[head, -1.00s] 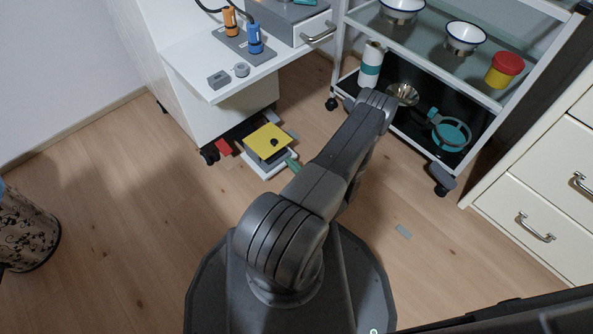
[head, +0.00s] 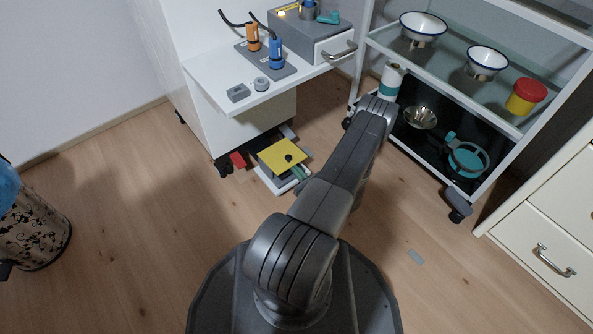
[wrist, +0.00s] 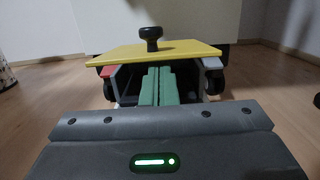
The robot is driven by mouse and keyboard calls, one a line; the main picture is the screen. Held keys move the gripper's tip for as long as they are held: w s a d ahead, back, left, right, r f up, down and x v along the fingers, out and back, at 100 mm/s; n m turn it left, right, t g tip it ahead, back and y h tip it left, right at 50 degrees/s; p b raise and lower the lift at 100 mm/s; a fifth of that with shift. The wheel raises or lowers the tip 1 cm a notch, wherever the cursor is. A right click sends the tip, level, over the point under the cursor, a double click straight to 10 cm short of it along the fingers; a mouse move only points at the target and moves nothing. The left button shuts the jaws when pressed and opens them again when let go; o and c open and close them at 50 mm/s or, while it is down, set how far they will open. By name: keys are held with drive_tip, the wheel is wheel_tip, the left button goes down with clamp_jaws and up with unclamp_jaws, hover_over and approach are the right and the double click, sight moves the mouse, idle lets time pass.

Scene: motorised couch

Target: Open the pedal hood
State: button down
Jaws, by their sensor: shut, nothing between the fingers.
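The pedal hood is a flat yellow plate with a black knob on top; the hood (head: 274,160) sits low over a pale base on the floor, by the foot of the white unit. In the wrist view the hood (wrist: 190,52) spans the upper middle, with the knob (wrist: 151,36) standing upright on it. My gripper (head: 299,173) has green fingers at the hood's near right edge in the head view. In the wrist view the shut, empty fingers (wrist: 157,84) reach to just below the hood's front edge. I cannot tell whether they touch it.
A red pedal (head: 238,160) is left of the hood, partly visible. The white unit's shelf (head: 215,90) overhangs behind, and a trolley (head: 497,118) stands right with bowls and a red-lidded jar. A patterned bin (head: 36,232) is at far left.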

drive_tip(key=shift+r+g+h+p, duration=0.3)
drive_tip(key=shift+r+g+p, duration=0.05)
drive_tip(key=shift+r+g, duration=0.1)
